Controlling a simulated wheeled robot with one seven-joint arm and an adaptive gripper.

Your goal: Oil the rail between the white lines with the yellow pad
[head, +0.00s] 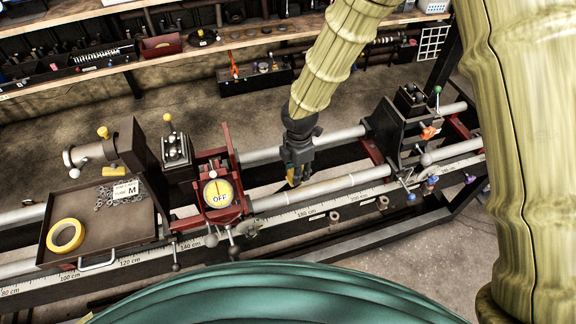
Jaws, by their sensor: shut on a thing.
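My gripper (293,177) points down at the front rail, near the middle of its open stretch. It is shut on the yellow pad (291,172), of which only a small yellow-orange patch shows between the dark fingers. The front rail (345,183) is a pale metal tube running from the red carriage on the left to the black tailstock on the right. The fingertips overlap the rail's far edge in the picture; I cannot tell whether the pad touches it. The white lines are too faint to make out for sure.
The black tailstock (398,130) stands to the right. A brown tray (105,215) holds a yellow tape roll (66,236) and a chain. A scale strip (310,212) runs in front of the rail.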

